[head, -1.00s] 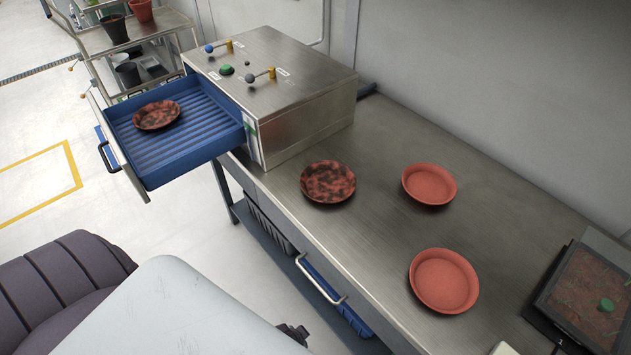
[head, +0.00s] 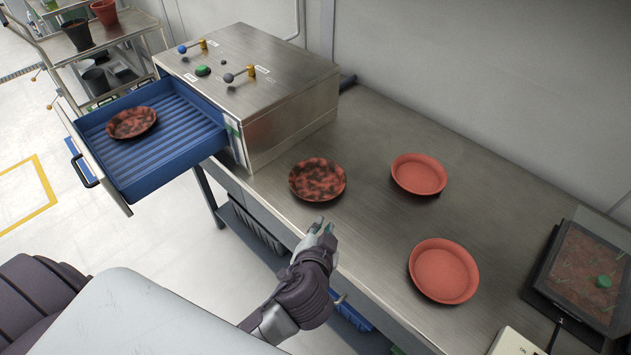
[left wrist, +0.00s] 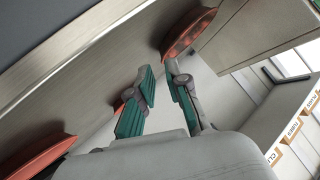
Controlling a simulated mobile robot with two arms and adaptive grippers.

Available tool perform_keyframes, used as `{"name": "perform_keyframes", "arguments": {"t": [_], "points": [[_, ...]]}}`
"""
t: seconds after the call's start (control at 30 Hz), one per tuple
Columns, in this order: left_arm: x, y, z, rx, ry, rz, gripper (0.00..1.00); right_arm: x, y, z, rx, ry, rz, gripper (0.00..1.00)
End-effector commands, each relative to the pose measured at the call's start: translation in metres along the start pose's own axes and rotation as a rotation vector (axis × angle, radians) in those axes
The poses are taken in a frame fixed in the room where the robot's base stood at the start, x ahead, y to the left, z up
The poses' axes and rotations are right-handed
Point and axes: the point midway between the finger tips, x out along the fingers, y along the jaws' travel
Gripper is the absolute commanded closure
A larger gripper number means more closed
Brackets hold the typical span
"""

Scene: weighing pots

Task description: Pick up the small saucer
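Two plain red saucers stand on the steel bench: one near the wall (head: 419,174), which looks smaller, and one nearer the front edge (head: 444,271). A dark-stained red saucer (head: 317,179) lies left of them, and another stained saucer (head: 131,122) lies in the open blue drawer. My left gripper (head: 322,228) is at the bench's front edge, just below the stained bench saucer and apart from it. In the left wrist view its green-padded fingers (left wrist: 159,88) are apart with nothing between them. Reddish saucer rims show at the upper right (left wrist: 188,32) and lower left (left wrist: 35,158). My right gripper is out of view.
A steel cabinet (head: 290,110) with knobs stands on the bench at the back left, its blue drawer (head: 170,165) pulled out. A dark-framed tray (head: 585,265) is at the right. A cart with pots (head: 77,35) stands at the upper left. Bare bench lies between the saucers.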

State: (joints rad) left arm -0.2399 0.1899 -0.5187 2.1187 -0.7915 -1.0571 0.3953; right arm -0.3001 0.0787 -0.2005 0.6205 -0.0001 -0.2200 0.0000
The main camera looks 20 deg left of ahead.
Motion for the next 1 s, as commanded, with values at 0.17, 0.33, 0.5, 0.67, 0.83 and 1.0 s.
{"name": "perform_keyframes", "arguments": {"t": [0.17,0.33,0.5,0.67,0.83,1.0], "points": [[0.007,0.011,-0.029,0.050,0.128,-0.023,0.84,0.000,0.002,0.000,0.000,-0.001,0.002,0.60],[0.031,0.011,-0.036,0.057,0.142,-0.027,0.84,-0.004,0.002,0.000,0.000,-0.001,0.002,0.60],[0.065,0.009,-0.040,0.057,0.140,-0.028,0.84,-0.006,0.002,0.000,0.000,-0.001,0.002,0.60],[0.086,0.010,-0.042,0.055,0.139,-0.025,0.84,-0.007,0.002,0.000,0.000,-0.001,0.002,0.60],[0.096,0.009,-0.042,0.055,0.137,-0.025,0.84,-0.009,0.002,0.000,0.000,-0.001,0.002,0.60],[0.121,0.004,-0.040,0.058,0.137,-0.027,0.84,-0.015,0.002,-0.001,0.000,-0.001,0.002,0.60]]}}
